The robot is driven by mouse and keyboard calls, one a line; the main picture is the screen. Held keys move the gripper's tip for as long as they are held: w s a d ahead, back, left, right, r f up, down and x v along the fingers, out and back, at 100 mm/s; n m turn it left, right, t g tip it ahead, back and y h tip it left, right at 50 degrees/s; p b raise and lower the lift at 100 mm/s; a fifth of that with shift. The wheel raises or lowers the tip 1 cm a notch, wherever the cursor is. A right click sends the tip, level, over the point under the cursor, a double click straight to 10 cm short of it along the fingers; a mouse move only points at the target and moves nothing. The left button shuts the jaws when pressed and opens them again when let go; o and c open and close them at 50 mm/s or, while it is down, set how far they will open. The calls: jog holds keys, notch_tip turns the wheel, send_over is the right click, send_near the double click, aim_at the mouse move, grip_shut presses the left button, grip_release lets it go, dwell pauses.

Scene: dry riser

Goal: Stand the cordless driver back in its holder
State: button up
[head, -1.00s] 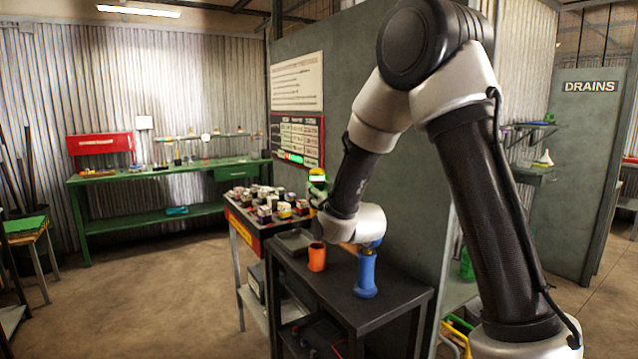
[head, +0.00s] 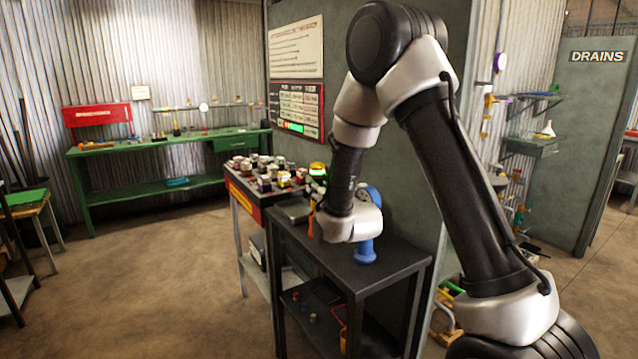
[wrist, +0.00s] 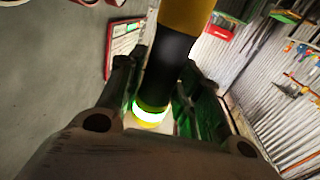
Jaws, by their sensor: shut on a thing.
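My gripper (head: 317,187) is shut on a thick yellow and black cylindrical tool (wrist: 172,55), apparently the cordless driver, with a glowing band at one end. In the wrist view the tool passes between the two fingers (wrist: 158,80). In the head view its lit end (head: 317,168) shows above the fingers. An orange piece (head: 312,226), apparently the edge of a cup-shaped holder on the dark bench, shows just left of my wrist, which hides most of it. A blue upright thing (head: 366,250) stands on the bench, its middle hidden by my wrist.
The dark bench top (head: 395,268) is clear at its front right. A rack of small boxes and jars (head: 262,172) adjoins it at the back left. A grey partition wall stands close behind. A green workbench (head: 165,145) is far left, with open floor between.

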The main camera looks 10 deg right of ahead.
jog(key=shift+f, duration=1.4)
dwell(0.4)
jog(key=o, duration=1.2)
jog(key=shift+f, duration=0.1)
